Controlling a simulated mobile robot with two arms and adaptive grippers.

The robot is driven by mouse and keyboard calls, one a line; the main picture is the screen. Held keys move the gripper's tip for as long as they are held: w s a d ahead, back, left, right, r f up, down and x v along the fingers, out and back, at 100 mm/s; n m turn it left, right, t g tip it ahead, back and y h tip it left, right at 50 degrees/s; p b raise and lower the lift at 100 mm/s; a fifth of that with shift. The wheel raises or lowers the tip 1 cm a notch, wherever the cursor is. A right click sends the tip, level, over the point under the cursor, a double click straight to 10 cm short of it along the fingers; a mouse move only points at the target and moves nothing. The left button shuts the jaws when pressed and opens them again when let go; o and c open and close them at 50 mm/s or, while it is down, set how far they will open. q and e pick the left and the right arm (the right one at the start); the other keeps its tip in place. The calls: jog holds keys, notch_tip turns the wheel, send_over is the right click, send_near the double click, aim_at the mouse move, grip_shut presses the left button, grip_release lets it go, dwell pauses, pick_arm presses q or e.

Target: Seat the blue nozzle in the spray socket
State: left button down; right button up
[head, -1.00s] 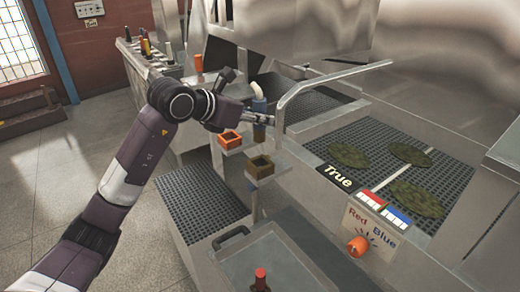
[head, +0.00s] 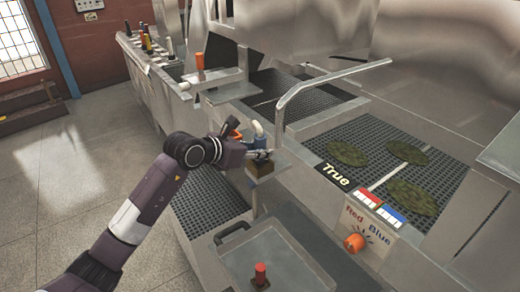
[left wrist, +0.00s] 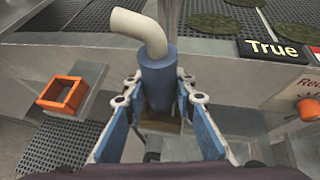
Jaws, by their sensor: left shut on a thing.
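The blue nozzle (left wrist: 157,75), a blue cylinder with a bent white spout, is upright between the fingers of my left gripper (left wrist: 158,100). In the head view the nozzle (head: 258,130) shows above the gripper, which is at the brown square socket (head: 261,169). In the left wrist view the brown socket (left wrist: 160,126) shows partly behind and below the nozzle. The nozzle's lower end is hidden, so I cannot tell how far it is in. An orange square socket (left wrist: 62,97) is empty to the left. My right gripper is not in view.
A curved metal rail (head: 283,112) rises close to the right of the nozzle. A metal tray (head: 300,265) with a red-topped piece (head: 261,275) is in front. The panel with the orange knob (head: 354,243) is at the right. An orange-red cylinder (head: 200,63) stands behind.

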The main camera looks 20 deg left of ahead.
pick_arm(q)
jog(key=shift+f, duration=0.15)
jog(key=c, duration=1.6)
grip_release()
jog(key=shift+r, duration=0.3)
jog(key=b+v, duration=0.4)
jog(key=v, duration=0.8)
jog(key=shift+f, duration=0.15)
jog(key=shift+d, duration=0.1)
